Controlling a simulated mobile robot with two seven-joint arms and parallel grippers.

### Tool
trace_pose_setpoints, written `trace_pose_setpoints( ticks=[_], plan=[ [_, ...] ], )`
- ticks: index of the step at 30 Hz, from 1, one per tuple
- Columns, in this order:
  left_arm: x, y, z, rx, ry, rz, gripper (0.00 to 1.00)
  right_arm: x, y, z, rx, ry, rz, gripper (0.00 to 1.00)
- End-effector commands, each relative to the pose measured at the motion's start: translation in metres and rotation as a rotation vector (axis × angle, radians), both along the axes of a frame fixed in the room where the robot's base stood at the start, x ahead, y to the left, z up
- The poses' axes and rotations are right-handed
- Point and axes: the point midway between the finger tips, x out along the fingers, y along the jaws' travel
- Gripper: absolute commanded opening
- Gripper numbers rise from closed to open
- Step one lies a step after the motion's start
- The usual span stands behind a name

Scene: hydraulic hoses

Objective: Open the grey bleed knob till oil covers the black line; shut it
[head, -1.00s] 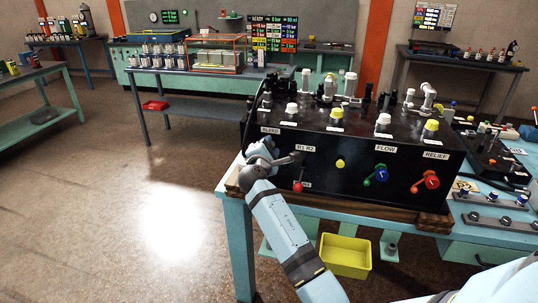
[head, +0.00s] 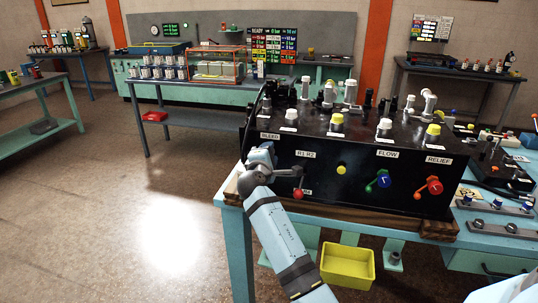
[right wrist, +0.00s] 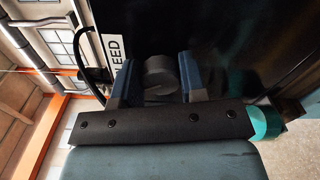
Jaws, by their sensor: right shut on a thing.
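The grey bleed knob (right wrist: 160,76) sits on the front of the black hydraulic panel (head: 355,215), beside the BLEED label (right wrist: 114,45). My right gripper (right wrist: 157,82) has a blue finger on each side of the knob and is shut on it. In the head view my right gripper (head: 262,160) is at the panel's left end and hides the knob. I cannot make out the oil or the black line in either view. My left gripper is not in view.
Close to the right are a red-tipped lever (head: 298,194), a blue-green valve handle (head: 382,180) and a red handle (head: 432,187). A yellow bin (head: 347,267) is below the bench. Open floor (head: 165,220) lies to the left.

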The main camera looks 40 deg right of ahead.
Motion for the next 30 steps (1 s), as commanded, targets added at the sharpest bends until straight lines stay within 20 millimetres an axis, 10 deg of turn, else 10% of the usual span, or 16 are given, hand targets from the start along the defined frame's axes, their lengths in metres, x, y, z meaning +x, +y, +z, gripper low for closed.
trace_pose_setpoints(
  ticks=[5,17,30],
  plan=[
    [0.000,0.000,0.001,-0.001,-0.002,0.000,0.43,0.000,0.000,-0.001,0.000,0.002,0.001,0.64],
    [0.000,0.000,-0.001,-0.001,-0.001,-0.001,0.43,-0.005,0.007,-0.002,0.000,0.002,0.001,0.65],
    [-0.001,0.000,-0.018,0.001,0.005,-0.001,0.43,-0.061,0.072,-0.003,0.003,0.001,0.001,0.65]
  ],
)
